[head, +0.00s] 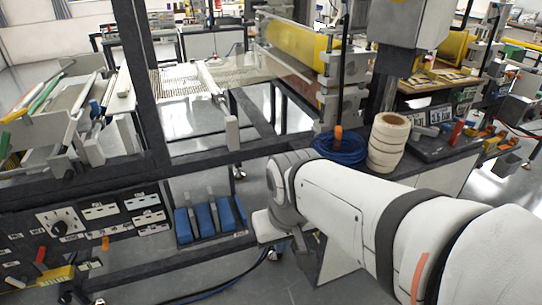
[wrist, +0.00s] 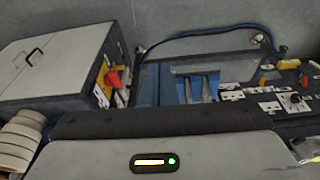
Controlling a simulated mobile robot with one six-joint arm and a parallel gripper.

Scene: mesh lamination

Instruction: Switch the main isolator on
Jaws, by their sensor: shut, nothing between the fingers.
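A black rotary knob on a square white plate (head: 62,224), which looks like the main isolator, sits on the dark control panel (head: 125,240) at the lower left of the head view. The wrist view shows it small at the right (wrist: 293,101). I cannot tell its setting. My gripper's pale body and dark front edge (wrist: 155,121) fill the bottom of the wrist view, and its end shows as a small pale block (head: 268,226) in the head view. It is shut and empty, well to the right of the knob, apart from the panel. Its fingertips are not clearly seen.
Blue-padded items (head: 211,217) hang between panel and gripper. Red (head: 40,256) and yellow (head: 60,273) parts sit low on the panel. A blue cable coil (head: 341,148) and a cream roll (head: 388,140) stand beside my arm. A dark frame post (head: 143,85) rises above the panel.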

